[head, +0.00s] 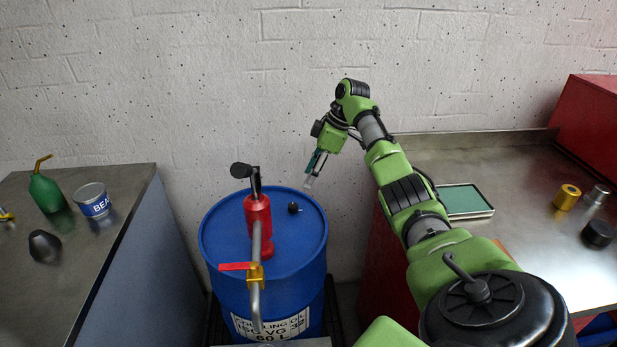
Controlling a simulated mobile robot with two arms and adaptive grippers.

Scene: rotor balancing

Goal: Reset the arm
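My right arm, green and grey, rises from the lower right and bends over toward the blue drum. My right gripper (313,174) hangs above and beyond the drum's right rim in the picture, pointing down. It is small and seen edge-on, so I cannot tell whether its fingers are apart. I see nothing clearly held in it. My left gripper is not in view. The blue drum (222,250) carries a red hand pump (258,215) with a dark handle, a grey outlet pipe and a brass valve (255,277) with a red lever.
The left bench (110,207) holds a green oil can (46,193), a labelled tin (93,200) and a dark rounded object (44,246). The right bench (530,215) holds a green-topped tray (463,201), a brass cylinder (567,197), a steel piece (596,196) and a black knob (598,234).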

